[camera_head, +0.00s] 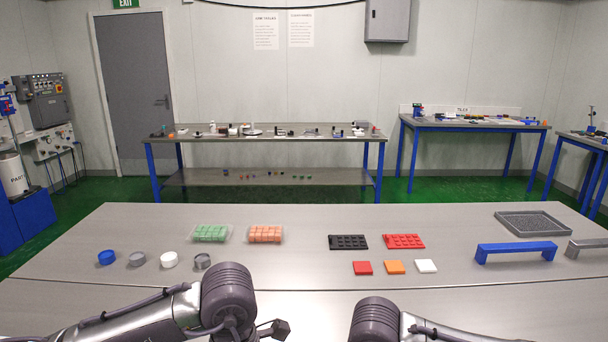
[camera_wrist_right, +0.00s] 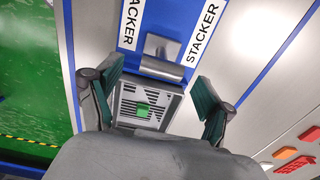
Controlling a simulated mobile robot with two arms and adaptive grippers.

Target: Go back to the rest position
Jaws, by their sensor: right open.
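My right gripper (camera_wrist_right: 160,78) is open in the right wrist view, its two dark green finger pads spread wide apart. Nothing is held between them. Beyond the fingers is a grey device with a black-striped plate (camera_wrist_right: 128,102) and a small green square (camera_wrist_right: 144,110) on it. In the head view both my arms come in at the bottom edge. A small dark angular part (camera_head: 276,329) beside the left arm may belong to my left gripper; its jaws cannot be made out. The right gripper is out of the head view.
The steel table holds green (camera_head: 210,233) and orange (camera_head: 266,234) block trays, black (camera_head: 348,242) and red (camera_head: 404,241) plates, loose tiles (camera_head: 394,267), round caps (camera_head: 169,259), a blue handle (camera_head: 515,251) and a grey tray (camera_head: 503,222).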

